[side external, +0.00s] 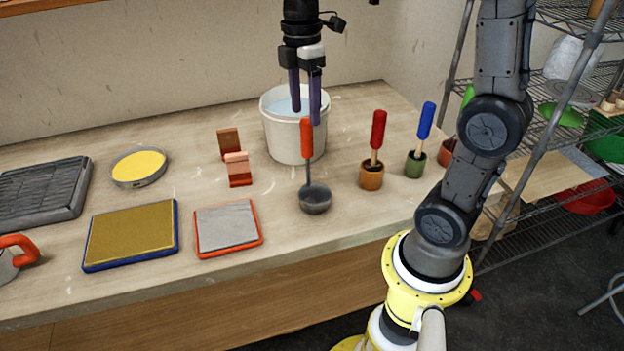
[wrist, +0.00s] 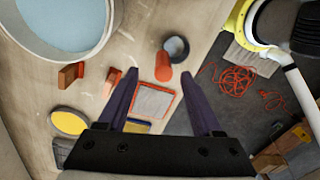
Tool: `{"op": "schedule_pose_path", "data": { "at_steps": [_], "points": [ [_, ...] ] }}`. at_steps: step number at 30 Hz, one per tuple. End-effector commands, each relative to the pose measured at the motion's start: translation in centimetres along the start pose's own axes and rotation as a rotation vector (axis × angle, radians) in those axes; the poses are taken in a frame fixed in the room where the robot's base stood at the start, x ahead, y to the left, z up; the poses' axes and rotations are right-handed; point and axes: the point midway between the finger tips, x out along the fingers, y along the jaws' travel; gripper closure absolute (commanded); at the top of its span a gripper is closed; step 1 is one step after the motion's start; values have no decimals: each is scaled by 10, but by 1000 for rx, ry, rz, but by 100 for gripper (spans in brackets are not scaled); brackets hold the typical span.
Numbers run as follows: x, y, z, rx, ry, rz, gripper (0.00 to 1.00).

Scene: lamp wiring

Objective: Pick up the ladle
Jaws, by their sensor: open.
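The ladle (side external: 307,137) has an orange handle and a dark grey bowl. In the side view it stands upright with its bowl resting on the table, in front of the white bucket. In the wrist view its orange handle end (wrist: 163,66) and bowl (wrist: 176,48) show beyond the fingertips. My gripper (side external: 306,115) has two purple fingers and is open and empty. In the side view its fingertips overlap the picture just above the handle's top; the exact gap in depth is hard to tell. In the wrist view the fingers (wrist: 172,88) are spread, with the handle apart from them.
A white bucket (side external: 275,137) with pale blue content stands close behind the ladle. Red-handled (side external: 378,135) and blue-handled (side external: 425,122) tools stand in small pots to the right. Two-tone blocks (side external: 238,168) and flat trays (side external: 228,229) lie left. The table's front edge is clear.

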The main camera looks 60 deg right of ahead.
Motion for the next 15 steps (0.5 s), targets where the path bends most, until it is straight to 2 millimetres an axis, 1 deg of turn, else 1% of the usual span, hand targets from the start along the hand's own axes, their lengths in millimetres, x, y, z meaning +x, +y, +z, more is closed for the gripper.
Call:
{"op": "schedule_pose_path", "data": {
  "at_steps": [1,3,10,15],
  "points": [
    [9,-1,0,0,-1,-3,33],
    [17,0,0,0,0,-1,33],
    [32,-1,-1,0,0,0,33],
    [56,-6,-4,0,-1,-2,33]
  ]
}}
